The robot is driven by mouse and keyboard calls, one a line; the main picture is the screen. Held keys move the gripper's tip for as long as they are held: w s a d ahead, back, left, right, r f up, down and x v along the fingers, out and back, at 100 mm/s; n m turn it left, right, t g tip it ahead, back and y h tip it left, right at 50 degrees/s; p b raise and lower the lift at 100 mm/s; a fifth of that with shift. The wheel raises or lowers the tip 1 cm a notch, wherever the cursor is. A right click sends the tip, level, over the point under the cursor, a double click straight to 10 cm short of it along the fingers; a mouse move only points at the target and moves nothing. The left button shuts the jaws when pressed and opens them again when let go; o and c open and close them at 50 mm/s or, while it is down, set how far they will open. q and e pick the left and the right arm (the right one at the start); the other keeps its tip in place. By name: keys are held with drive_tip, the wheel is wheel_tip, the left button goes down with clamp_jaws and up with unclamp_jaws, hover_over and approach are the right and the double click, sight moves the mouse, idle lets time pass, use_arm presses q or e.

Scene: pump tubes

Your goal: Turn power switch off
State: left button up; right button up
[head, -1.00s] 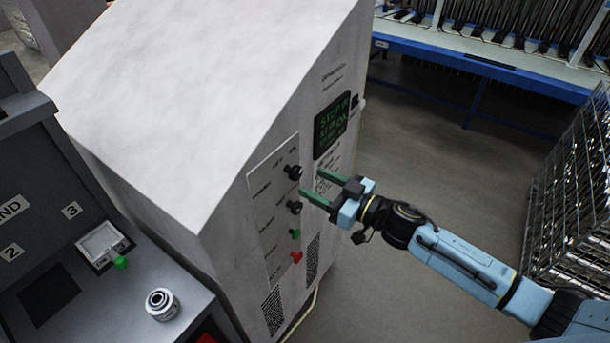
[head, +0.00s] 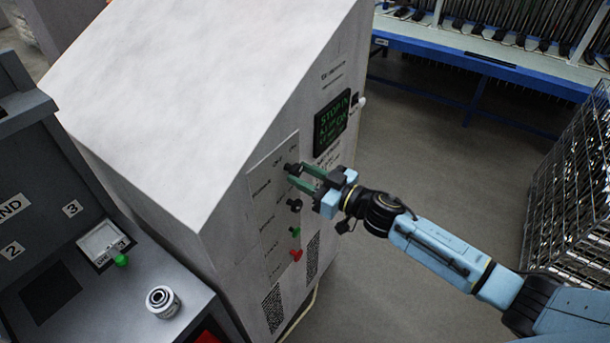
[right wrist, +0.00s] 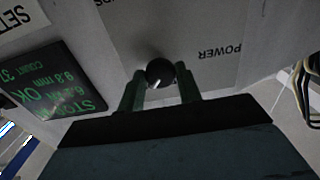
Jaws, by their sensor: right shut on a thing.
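The power switch (head: 291,168) is the top black knob on the control panel of the grey machine cabinet. In the right wrist view the round black knob (right wrist: 160,72) sits between my green fingertips, beside the printed word POWER. My right gripper (head: 297,176) is at the panel, with its fingers around the knob and shut on it. The fingers partly cover the knob, so its exact angle is hard to tell. My left gripper is not in view.
Below are a second black knob (head: 294,205), a green button (head: 294,232) and a red button (head: 296,255). A display (head: 332,122) with green text is above right. A wire rack (head: 575,190) stands at right; the floor between is clear.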

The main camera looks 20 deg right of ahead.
drive_tip(key=shift+n, duration=0.4)
drive_tip(key=n, duration=0.3)
drive_tip(key=shift+n, duration=0.3)
drive_tip(key=n, duration=0.4)
drive_tip(key=shift+d+n, duration=0.1)
drive_tip(key=shift+n, duration=0.2)
drive_tip(key=n, duration=0.4)
drive_tip(key=shift+n+b, duration=0.75)
drive_tip(key=shift+n, duration=1.75)
drive_tip(key=shift+r, duration=0.1)
drive_tip(key=o, duration=1)
